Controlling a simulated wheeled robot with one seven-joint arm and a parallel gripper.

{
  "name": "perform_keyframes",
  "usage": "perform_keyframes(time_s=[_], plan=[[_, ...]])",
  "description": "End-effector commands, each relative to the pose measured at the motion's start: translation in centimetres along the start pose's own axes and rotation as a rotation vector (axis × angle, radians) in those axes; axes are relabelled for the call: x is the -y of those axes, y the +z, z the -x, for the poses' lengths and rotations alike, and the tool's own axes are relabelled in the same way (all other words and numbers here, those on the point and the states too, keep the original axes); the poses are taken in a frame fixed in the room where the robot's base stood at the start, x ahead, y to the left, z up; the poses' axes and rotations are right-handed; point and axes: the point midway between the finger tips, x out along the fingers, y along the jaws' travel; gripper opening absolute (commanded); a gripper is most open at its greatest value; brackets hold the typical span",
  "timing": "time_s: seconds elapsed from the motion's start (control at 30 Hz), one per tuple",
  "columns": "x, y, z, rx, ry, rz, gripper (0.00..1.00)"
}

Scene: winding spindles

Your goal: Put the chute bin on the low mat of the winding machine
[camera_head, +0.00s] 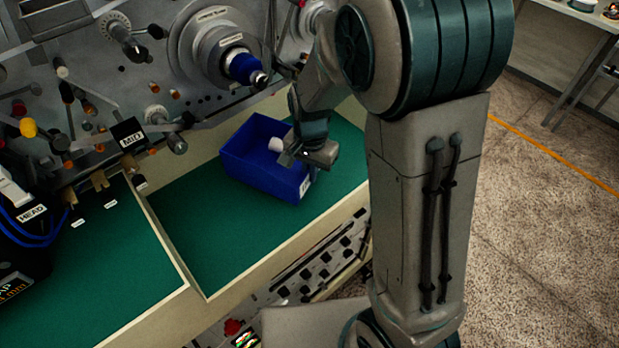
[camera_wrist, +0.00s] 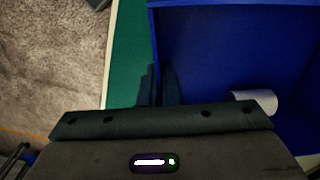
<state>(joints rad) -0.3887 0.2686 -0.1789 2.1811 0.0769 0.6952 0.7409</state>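The chute bin (camera_head: 255,150) is an open blue box with a white label on its near right corner. In the head view it is at the green low mat (camera_head: 215,240), near the back and right; I cannot tell whether its base fully rests there. A white roll (camera_head: 277,144) lies inside it. My gripper (camera_head: 297,160) is at the bin's right wall. In the wrist view the two dark fingers (camera_wrist: 159,82) are close together, one on each side of the bin's wall (camera_wrist: 154,35), and appear shut on it. The white roll (camera_wrist: 255,101) also shows there. The fingertips are hard to see.
The winding machine's panel with a blue-tipped spindle (camera_head: 245,68) rises behind the bin. A pale divider (camera_head: 165,240) separates the left green surface from the low mat. The mat's front part is clear. A table (camera_head: 580,20) stands far right on speckled floor.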

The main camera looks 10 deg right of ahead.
Motion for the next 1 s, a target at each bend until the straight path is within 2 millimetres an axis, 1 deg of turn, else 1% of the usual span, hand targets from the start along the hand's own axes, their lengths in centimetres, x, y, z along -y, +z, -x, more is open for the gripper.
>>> perform_keyframes(time_s=[0.03,0.13,0.3,0.47,0.5,0.53,0.57,0.87,1.0], plan=[[-0.1,0.1,-0.8,0.004,0.005,-0.001,0.0],[-0.1,0.0,-2.1,0.003,0.005,-0.001,0.0],[-0.1,0.0,-3.1,0.0,0.001,0.0,0.0],[-0.1,0.0,-3.1,0.0,0.0,-0.001,0.0],[-0.1,0.0,-3.1,0.0,0.001,-0.001,0.11],[-0.1,0.0,-3.1,0.0,0.001,-0.001,0.2],[-0.1,0.0,-3.1,0.0,0.001,-0.001,0.25],[-0.1,0.0,-3.0,0.0,0.001,-0.001,0.25],[0.0,-0.1,-1.9,-0.003,-0.002,0.0,0.25]])
